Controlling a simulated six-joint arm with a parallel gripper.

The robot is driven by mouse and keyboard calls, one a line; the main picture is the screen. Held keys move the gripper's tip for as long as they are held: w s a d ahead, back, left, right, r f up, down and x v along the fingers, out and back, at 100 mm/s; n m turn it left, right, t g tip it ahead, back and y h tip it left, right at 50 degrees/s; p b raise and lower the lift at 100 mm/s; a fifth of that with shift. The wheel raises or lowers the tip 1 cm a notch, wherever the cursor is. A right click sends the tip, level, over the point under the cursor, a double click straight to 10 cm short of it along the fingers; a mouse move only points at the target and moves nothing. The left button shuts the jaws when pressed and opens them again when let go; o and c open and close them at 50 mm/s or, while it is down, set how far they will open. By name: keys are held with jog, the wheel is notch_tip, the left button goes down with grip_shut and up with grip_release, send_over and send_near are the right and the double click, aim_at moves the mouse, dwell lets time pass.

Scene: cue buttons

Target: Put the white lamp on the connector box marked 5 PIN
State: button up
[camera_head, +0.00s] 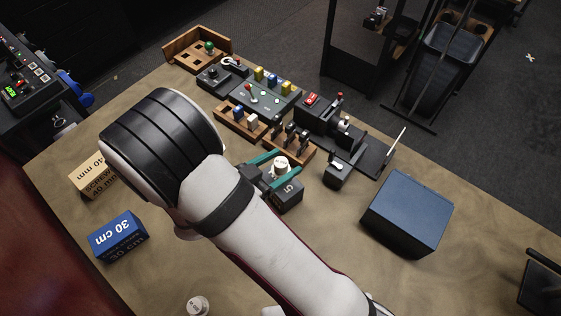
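The white lamp (281,163) is a small white round piece. It stands between the two teal fingers of my gripper (287,160), with a finger on each side. The frame does not show whether the fingers press on it or stand a little apart. A dark connector box (288,194) bearing a white "5" lies just below the lamp in the picture. The lamp appears over this box or on it; contact between them is hidden. My arm and wrist cover part of the box's left side.
A blue "30 cm" box (118,236) and a tan screw box (92,176) stand at left. A larger blue box (408,213) stands at right. Wooden holders (290,143), a switch panel (258,98) and a vise-like device (345,165) crowd the back. A white round piece (197,305) lies at front.

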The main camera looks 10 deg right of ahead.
jog(key=shift+a+r, duration=0.1)
jog(key=shift+r, duration=0.1)
jog(key=v, duration=1.2)
jog(key=w+a+r+n+y, duration=0.1)
jog(key=w+a+r+y, duration=0.2)
jog(key=w+y, duration=0.3)
jog(key=w+a+r+n+y, duration=0.1)
jog(key=w+a+r+y, duration=0.1)
jog(key=w+r+y, duration=0.45)
jog(key=s+d+f+n+g, duration=0.1)
jog(key=s+d+g, duration=0.2)
jog(key=s+d, duration=0.2)
jog(key=s+d+f+n+g, duration=0.1)
jog(key=s+d+g, duration=0.2)
jog(key=s, duration=0.9)
jog(key=s+d+f+g, duration=0.1)
jog(key=s+d+g, duration=0.2)
jog(key=s+d, duration=0.4)
jog(key=shift+s+d+f+n, duration=0.4)
jog(key=shift+s, duration=0.7)
